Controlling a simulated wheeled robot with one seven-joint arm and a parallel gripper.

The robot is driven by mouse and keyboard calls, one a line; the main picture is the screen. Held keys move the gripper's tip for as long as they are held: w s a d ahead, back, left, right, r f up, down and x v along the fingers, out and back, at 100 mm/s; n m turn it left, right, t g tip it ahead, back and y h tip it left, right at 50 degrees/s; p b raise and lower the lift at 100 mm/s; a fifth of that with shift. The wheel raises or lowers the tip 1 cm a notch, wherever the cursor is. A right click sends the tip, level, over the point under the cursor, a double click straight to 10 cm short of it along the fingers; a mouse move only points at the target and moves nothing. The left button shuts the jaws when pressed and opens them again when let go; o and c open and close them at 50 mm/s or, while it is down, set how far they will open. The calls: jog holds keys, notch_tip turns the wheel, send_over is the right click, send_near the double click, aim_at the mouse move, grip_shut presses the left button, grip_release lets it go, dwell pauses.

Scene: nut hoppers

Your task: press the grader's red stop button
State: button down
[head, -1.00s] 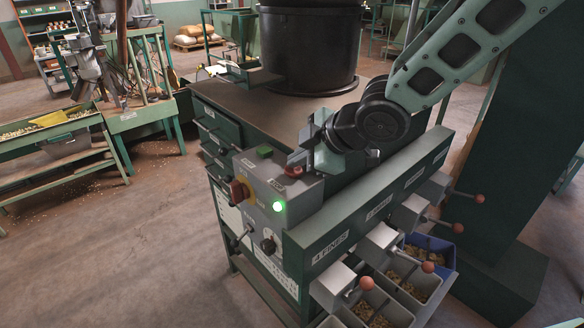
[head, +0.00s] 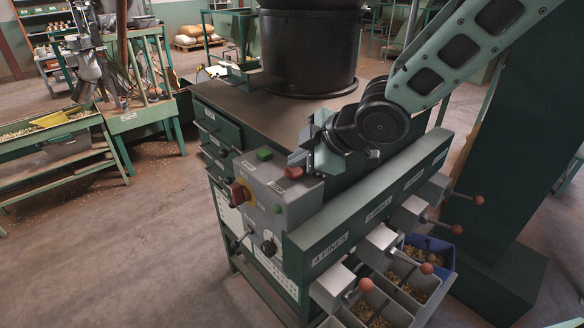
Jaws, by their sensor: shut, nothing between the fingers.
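The grader's grey control box (head: 262,188) stands at the near left corner of the green bench. The red stop button (head: 293,172) is on its top face, at the right beside a small label. My gripper (head: 298,159) is shut and empty, with its tips right at the button's far side. I cannot tell whether they touch it. The green button (head: 264,154) lies to the left on the same top face.
A row of grey chutes with ball-ended levers (head: 366,285) runs along the right, above bins of nuts. A black drum (head: 310,50) stands behind on the bench.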

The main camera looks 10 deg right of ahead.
aim_at(298, 172)
jog(key=shift+r+p, duration=2.95)
jog(key=shift+r, duration=0.1)
jog(key=shift+f, duration=0.1)
jog(key=s+f+b, duration=0.1)
jog(key=s+f+m+h+b, duration=0.1)
jog(key=s+f+m+b, duration=0.1)
jog(key=s, duration=0.1)
jog(key=shift+d+f+g+h, duration=0.2)
jog(key=shift+d+g+h, duration=0.1)
jog(key=shift+d+h, duration=0.1)
jog(key=s+d+f+m+g+h+b, duration=0.1)
jog(key=s+f+m+g+b, duration=0.1)
jog(key=s, duration=0.5)
jog(key=s+d+f+m+g+h+b, duration=0.1)
jog(key=s+d+f+m+g+b, duration=0.1)
jog(key=s, duration=0.6)
jog(key=s+d+f+m+g+h+b, duration=0.1)
jog(key=s+d+f+m+h+b, duration=0.1)
jog(key=s, duration=0.6)
jog(key=shift+d+f+m+g+b, duration=0.25)
jog(key=shift+f+m+g+b, duration=0.15)
jog(key=shift+f+m+b, duration=0.55)
jog(key=shift+r, duration=0.2)
